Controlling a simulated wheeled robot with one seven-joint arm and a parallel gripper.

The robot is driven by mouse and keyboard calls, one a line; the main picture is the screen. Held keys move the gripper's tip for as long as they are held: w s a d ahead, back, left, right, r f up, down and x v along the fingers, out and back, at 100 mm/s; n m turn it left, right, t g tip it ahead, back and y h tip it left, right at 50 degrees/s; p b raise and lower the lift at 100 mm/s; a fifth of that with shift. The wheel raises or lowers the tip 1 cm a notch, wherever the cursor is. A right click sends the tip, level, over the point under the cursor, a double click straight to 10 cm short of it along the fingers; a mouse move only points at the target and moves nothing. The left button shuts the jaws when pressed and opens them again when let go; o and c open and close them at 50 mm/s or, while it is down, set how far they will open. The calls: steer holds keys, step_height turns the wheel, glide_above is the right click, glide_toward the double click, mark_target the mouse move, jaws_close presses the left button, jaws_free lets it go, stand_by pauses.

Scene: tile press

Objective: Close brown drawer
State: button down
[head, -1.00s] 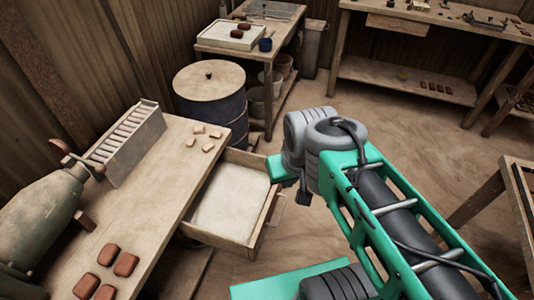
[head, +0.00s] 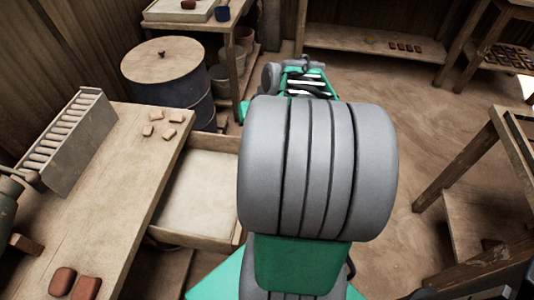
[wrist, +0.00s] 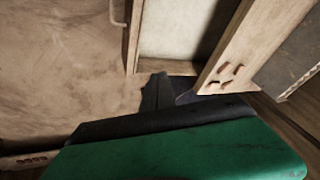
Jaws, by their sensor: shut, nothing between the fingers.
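The brown drawer (head: 200,192) stands pulled out from the right side of the wooden workbench (head: 108,205). It has a pale, empty-looking inside. In the head view my arm covers its front end and handle. The wrist view shows part of the drawer (wrist: 180,67), with its handle (wrist: 116,14) on the left side. My gripper (wrist: 158,90) is shut and empty, seen dark at the lower middle of the wrist view, close to the drawer's near side wall. I cannot tell whether it touches the wall. The head view does not clearly show the gripper.
On the bench are a rack of tiles (head: 68,142), several pale pieces (head: 157,123) and reddish tiles (head: 74,283). A dark barrel (head: 168,75) with a wooden lid stands beyond the bench. Open floor (head: 420,110) lies right of the drawer. Another wooden table (head: 480,160) stands at the right.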

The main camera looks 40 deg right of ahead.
steer(key=s+d+f+m+t+b, duration=0.2)
steer(key=s+d+f+m+b, duration=0.3)
steer(key=d+f, duration=0.6)
steer(key=w+f+n, duration=0.1)
steer(key=w+f, duration=0.5)
steer(key=w, duration=0.2)
steer(key=shift+w+h+b, duration=0.15)
steer(key=shift+h+b, duration=0.15)
steer(key=shift+h, duration=0.1)
steer(key=shift+a, duration=0.1)
